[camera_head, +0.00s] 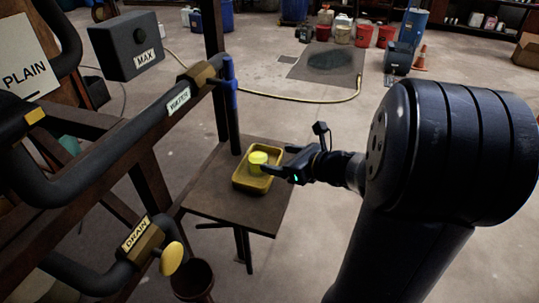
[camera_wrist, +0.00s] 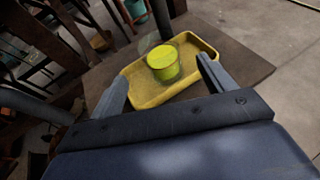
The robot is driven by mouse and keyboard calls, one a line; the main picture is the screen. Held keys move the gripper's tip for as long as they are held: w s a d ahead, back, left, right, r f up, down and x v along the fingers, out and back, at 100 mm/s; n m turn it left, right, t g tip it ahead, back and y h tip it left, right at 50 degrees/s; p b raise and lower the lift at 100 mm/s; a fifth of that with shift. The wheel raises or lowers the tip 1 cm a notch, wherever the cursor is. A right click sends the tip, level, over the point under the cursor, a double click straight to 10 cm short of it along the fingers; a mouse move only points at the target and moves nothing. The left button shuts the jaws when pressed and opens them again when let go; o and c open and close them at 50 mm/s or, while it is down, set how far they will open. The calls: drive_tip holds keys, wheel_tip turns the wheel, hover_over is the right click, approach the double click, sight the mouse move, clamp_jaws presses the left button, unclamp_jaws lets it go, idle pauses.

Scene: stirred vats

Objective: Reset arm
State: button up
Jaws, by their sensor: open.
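My gripper (camera_head: 283,164) is open and empty at the right side of a small brown table. In the wrist view my gripper's two fingers (camera_wrist: 162,82) stand apart, reaching over the near edge of a yellow tray (camera_wrist: 148,101). A cup with bright yellow-green contents (camera_wrist: 163,63) stands in the tray, ahead of the fingers and apart from them. In the head view the cup (camera_head: 257,160) sits in the tray (camera_head: 252,187), left of my gripper.
The table (camera_head: 219,198) stands beside a dark pipe frame with a WATER label (camera_head: 179,101), a blue tap handle (camera_head: 230,83) and a yellow DRAIN knob (camera_head: 171,258). A bucket (camera_head: 192,281) is below. A hose (camera_head: 310,101) crosses the floor. Open floor lies right of the table.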

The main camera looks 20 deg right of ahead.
sight(253, 148)
drive_tip(key=shift+s+d+r, duration=0.2)
drive_tip(key=shift+s+d, duration=0.05)
drive_tip(key=shift+s, duration=0.2)
drive_tip(key=shift+w, duration=0.1)
drive_tip(key=x, duration=0.4)
drive_tip(key=b+x, duration=0.1)
drive_tip(key=x, duration=0.3)
drive_tip(key=b+x, duration=0.1)
drive_tip(key=x, duration=0.3)
drive_tip(key=shift+a+f, duration=0.1)
drive_tip(key=shift+f, duration=0.4)
wheel_tip(253, 148, up, 3)
drive_tip(key=shift+r+p, duration=0.1)
drive_tip(key=shift+p, duration=0.7)
drive_tip(key=shift+r, duration=0.5)
